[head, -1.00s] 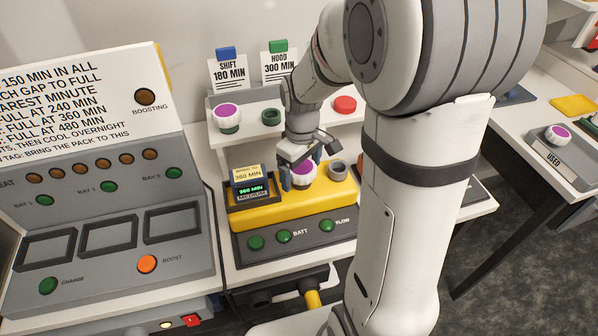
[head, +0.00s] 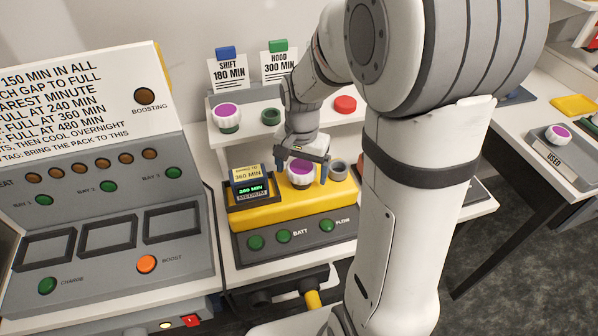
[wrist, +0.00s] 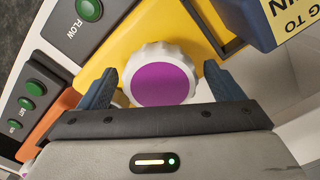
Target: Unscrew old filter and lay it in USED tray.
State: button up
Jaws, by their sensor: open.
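The filter, a white ribbed knob with a purple face (head: 300,175), sits on the yellow unit (head: 262,213) on the bench. In the wrist view the filter (wrist: 163,82) lies between the two blue fingers of my gripper (wrist: 160,88). A gap shows on each side, so the fingers are open and apart from it. In the head view my gripper (head: 302,168) is over the filter, with one finger on each side. The USED tray (head: 572,172) stands on the right-hand table and holds another purple-faced white filter (head: 557,133).
A grey ring socket (head: 338,170) is just right of the filter. A display block (head: 250,183) stands close on its left.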

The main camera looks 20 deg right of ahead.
jog(key=m, duration=1.3)
jog(key=shift+m, duration=0.3)
jog(key=shift+c, duration=0.6)
